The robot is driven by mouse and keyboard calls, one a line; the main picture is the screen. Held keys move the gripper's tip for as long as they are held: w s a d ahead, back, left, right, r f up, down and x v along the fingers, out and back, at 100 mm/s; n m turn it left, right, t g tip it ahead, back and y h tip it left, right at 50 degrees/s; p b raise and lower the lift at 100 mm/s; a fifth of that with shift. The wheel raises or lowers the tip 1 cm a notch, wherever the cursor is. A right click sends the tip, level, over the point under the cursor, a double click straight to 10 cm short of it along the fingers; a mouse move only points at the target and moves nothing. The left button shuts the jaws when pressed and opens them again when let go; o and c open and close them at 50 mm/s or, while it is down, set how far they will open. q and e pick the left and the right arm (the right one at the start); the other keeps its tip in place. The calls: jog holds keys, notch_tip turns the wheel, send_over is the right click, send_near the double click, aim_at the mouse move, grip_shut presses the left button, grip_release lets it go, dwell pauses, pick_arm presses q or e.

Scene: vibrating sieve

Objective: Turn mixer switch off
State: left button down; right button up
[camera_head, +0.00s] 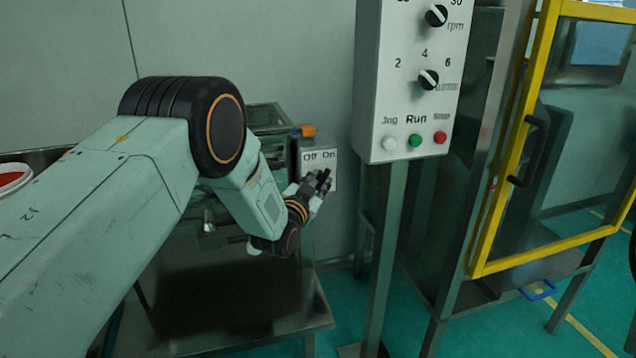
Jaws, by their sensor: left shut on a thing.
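The mixer switch box (321,158) is a small grey box labelled "Off" and "On", in the middle of the view behind the metal table. My left gripper (322,181) is at the lower front of this box, just below the labels. Its fingers are shut on the dark switch knob, which they mostly hide. I cannot tell which way the knob points. My right gripper is not in view.
A grey control panel (398,120) with two black dials and white, green and red buttons stands right of the switch box on a metal post. A yellow-framed door (543,60) is farther right. A metal table (240,310) lies below my left arm. Green floor is open between the stands.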

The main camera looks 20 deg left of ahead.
pick_arm(q)
jog(key=shift+f+n+t+b, duration=0.25)
jog(key=shift+n+t+b, duration=0.3)
jog(key=shift+b, duration=0.25)
jog(key=n+t+y+b, duration=0.1)
jog(key=n+b, duration=0.1)
jog(key=n+t+y+b, duration=0.1)
jog(key=n+b, duration=0.2)
jog(key=f+n+t+y+b, duration=0.1)
jog(key=n+t+b, duration=0.1)
jog(key=n+b, duration=0.1)
jog(key=shift+d+f+n+y, duration=0.1)
jog(key=shift+n+y, duration=0.15)
jog(key=shift+y, duration=0.05)
jog(key=shift+w+n+t+y+b, duration=0.1)
jog(key=shift+n+t+y+b, duration=0.25)
jog(key=shift+n+y+b, duration=1.55)
jog(key=shift+n+p, duration=0.4)
jog(key=shift+n, duration=0.1)
jog(key=c, duration=1.1)
grip_release()
jog(key=shift+d, duration=0.1)
jog(key=shift+h, duration=0.4)
jog(key=v, duration=1.2)
jog(key=shift+y, duration=0.3)
